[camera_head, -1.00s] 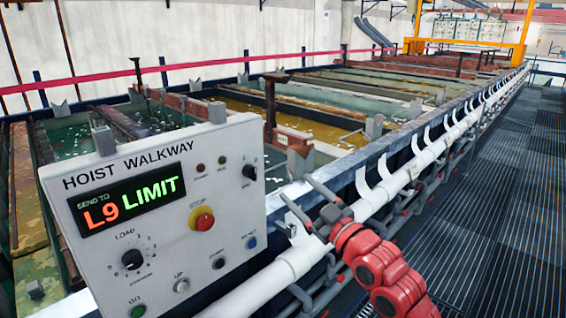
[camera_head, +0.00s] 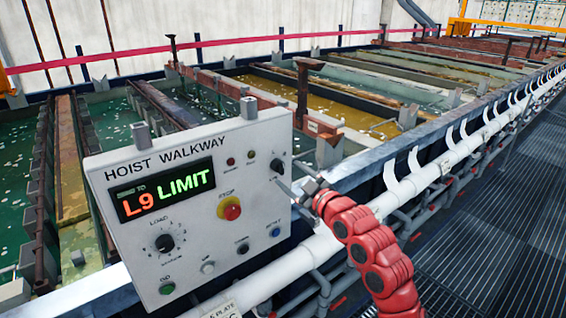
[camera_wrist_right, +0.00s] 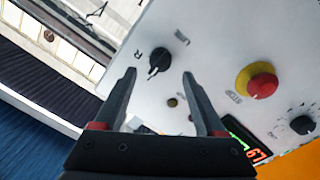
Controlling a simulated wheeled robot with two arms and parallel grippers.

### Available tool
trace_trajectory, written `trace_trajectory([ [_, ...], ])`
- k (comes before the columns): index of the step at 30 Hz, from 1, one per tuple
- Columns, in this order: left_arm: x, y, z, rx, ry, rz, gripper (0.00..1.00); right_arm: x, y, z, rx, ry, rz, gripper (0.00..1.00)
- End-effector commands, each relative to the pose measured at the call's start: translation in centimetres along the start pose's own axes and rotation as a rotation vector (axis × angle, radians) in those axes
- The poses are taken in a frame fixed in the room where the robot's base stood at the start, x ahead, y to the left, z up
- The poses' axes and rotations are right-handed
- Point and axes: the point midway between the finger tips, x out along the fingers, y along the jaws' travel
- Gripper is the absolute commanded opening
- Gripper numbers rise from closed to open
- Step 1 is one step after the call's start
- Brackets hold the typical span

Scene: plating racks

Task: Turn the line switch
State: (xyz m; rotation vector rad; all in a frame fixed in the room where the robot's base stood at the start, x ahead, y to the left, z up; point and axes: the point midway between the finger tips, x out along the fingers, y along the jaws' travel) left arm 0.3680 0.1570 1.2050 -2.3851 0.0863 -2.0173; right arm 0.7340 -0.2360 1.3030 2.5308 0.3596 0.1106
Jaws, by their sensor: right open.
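The line switch, a black rotary knob (camera_head: 277,167), is at the upper right of the white HOIST WALKWAY panel (camera_head: 190,250). In the right wrist view the knob (camera_wrist_right: 159,62) appears between and just beyond my fingertips, its pointer tilted. Small letters stand beside it, one reading like R. My right gripper (camera_head: 289,175) comes to the panel's right edge on a red arm. Its two fingers (camera_wrist_right: 160,76) are apart and empty, on either side of the knob in the picture. I cannot tell whether they touch it. My left gripper is not in view.
The panel also bears a red and yellow stop button (camera_head: 230,208), a load dial (camera_head: 164,243), small buttons and a lit display (camera_head: 166,190) reading L9 LIMIT. Liquid-filled tanks lie behind it. A white pipe (camera_head: 400,195) runs along the tank edge beside the grated walkway (camera_head: 490,220).

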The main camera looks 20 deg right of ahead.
Motion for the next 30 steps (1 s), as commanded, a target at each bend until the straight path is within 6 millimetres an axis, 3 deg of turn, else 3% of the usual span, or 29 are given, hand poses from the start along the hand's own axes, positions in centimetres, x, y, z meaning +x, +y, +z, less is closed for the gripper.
trace_trajectory([
  [3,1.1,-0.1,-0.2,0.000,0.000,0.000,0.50,2.0,0.0,-0.2,0.003,-0.001,-0.003,0.73],
  [9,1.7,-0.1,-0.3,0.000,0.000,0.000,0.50,3.8,0.0,-0.1,0.000,-0.001,-0.001,0.73],
  [20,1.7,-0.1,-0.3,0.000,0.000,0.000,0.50,4.3,0.0,0.1,0.000,-0.001,0.000,0.73],
  [30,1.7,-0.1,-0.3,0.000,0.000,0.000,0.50,4.2,0.0,0.1,0.000,-0.001,0.000,0.13],
])
